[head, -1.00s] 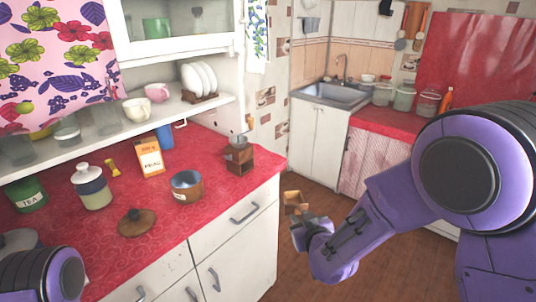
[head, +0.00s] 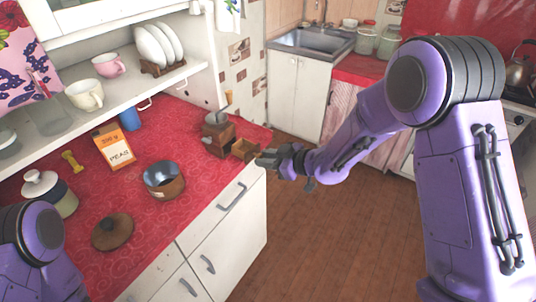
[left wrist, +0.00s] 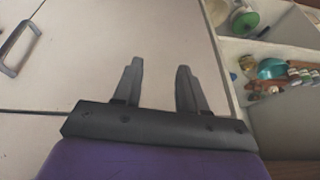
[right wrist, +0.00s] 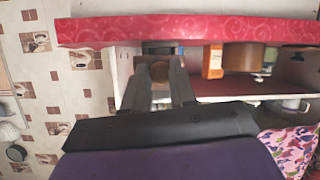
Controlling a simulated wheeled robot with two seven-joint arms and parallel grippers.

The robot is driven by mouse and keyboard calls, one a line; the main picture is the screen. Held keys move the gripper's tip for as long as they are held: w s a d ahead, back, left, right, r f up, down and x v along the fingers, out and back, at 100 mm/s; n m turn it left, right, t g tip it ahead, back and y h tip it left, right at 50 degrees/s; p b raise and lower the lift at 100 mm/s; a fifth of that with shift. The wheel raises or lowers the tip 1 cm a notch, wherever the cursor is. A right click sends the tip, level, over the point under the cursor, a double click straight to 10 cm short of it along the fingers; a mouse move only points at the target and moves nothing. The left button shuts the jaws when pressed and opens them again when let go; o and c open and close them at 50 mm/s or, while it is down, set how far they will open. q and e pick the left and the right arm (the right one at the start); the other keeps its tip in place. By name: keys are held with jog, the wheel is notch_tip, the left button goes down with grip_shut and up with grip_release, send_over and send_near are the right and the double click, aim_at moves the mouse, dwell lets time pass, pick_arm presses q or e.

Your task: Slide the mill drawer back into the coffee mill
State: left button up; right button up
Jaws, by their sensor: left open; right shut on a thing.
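The coffee mill (head: 218,132), a wooden box with a grey top, stands upright near the counter's right end. The small wooden mill drawer (head: 244,149) is just to its right, close to the mill; I cannot tell whether they touch. My right gripper (head: 268,159) is shut on the drawer from the right. In the right wrist view, my right gripper's fingers (right wrist: 163,85) have a brown part of the drawer (right wrist: 160,71) between them. In the left wrist view, my left gripper (left wrist: 157,65) is open and empty in front of white cupboard fronts.
A metal-lined wooden pot (head: 164,181), an orange peas box (head: 115,147), a round wooden lid (head: 112,231) and a lidded jar (head: 48,191) stand on the red counter (head: 190,120). A blue cup (head: 130,119) is behind. The floor (head: 310,220) right of the counter is clear.

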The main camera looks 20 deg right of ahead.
jog(key=shift+w+a+f+n, duration=0.3)
jog(key=shift+f+n, duration=0.1)
jog(key=shift+f, duration=0.2)
dwell(0.4)
dwell(0.4)
jog(key=shift+w+a, duration=0.1)
dwell(0.4)
